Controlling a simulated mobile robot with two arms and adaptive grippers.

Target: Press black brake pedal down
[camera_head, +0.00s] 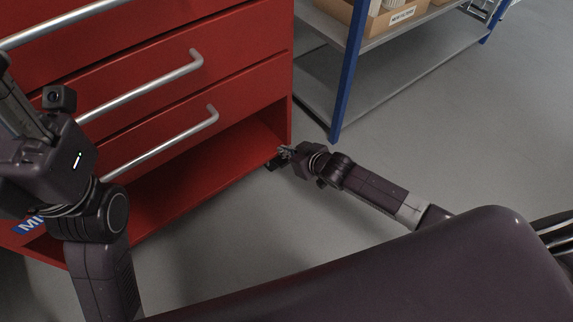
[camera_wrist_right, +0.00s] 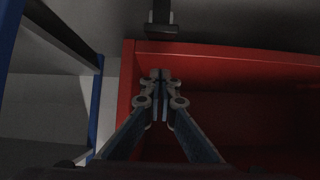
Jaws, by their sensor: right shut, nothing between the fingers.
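The black brake pedal (camera_head: 273,163) sits low at the near right corner of the red cabinet. In the right wrist view it shows as a dark flat piece on a stem (camera_wrist_right: 162,28), at the top just outside the red edge. My right gripper (camera_head: 284,152) is right beside the pedal and hides part of it. In the wrist view its fingertips (camera_wrist_right: 160,74) are together and empty, pointing toward the pedal with a gap in the picture. I cannot tell whether they touch it. My left gripper (camera_head: 16,103) is at the left edge, partly cut off.
The red drawer cabinet (camera_head: 240,70) has long metal handles (camera_head: 160,146) and an open recess at its bottom. A shelf with blue posts (camera_head: 347,80) and cardboard boxes (camera_head: 390,18) stands behind it to the right. The grey floor (camera_head: 440,120) right of the cabinet is clear.

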